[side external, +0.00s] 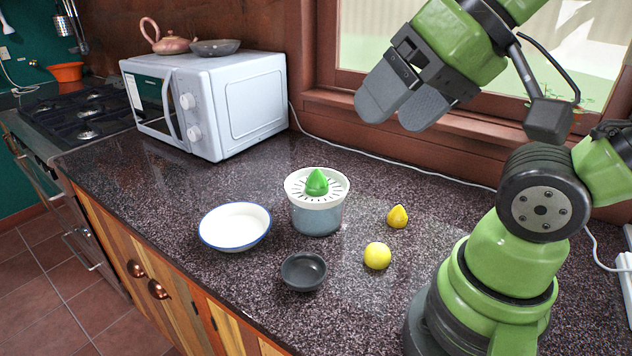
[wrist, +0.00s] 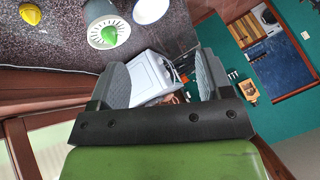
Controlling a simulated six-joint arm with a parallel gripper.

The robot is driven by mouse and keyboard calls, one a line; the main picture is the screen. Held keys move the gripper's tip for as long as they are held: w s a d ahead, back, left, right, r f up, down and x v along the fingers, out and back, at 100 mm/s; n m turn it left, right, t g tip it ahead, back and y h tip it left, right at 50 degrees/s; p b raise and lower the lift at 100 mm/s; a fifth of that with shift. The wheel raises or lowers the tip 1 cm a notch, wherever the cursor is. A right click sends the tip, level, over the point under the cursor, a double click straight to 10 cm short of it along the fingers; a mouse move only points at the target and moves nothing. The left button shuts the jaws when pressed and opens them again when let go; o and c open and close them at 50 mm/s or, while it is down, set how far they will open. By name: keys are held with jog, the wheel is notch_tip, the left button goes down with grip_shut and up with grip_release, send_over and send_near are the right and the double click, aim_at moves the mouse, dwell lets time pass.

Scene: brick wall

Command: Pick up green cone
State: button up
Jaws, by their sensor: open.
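The green cone (side external: 317,182) points up from the middle of the white slotted top of a juicer (side external: 318,221) on the dark speckled counter. In the wrist view the green cone (wrist: 109,35) shows near the top, on the white disc of the juicer (wrist: 94,13). My gripper (side external: 393,107) is high above the counter, to the right of the juicer and well apart from it. Its two grey fingers are apart with nothing between them. In the wrist view my gripper (wrist: 162,82) also shows spread fingers at both sides.
A white enamel dish (side external: 235,227) lies left of the juicer, a dark bowl (side external: 303,271) in front. A white microwave (side external: 236,105) stands at the back left. The window frame (side external: 400,118) is behind my gripper.

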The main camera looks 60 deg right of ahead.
jog(key=shift+o, duration=0.5)
jog(key=n+g+h, duration=0.2)
jog(key=n+g, duration=0.1)
jog(key=g, duration=0.4)
send_over(316, 169)
notch_tip(316, 169, down, 13)
jog(key=shift+a+r, duration=0.1)
jog(key=shift+r, duration=0.05)
notch_tip(316, 169, down, 4)
jog(key=shift+f, duration=0.2)
jog(key=f, duration=0.6)
jog(key=shift+d, duration=0.2)
jog(key=shift+r, duration=0.1)
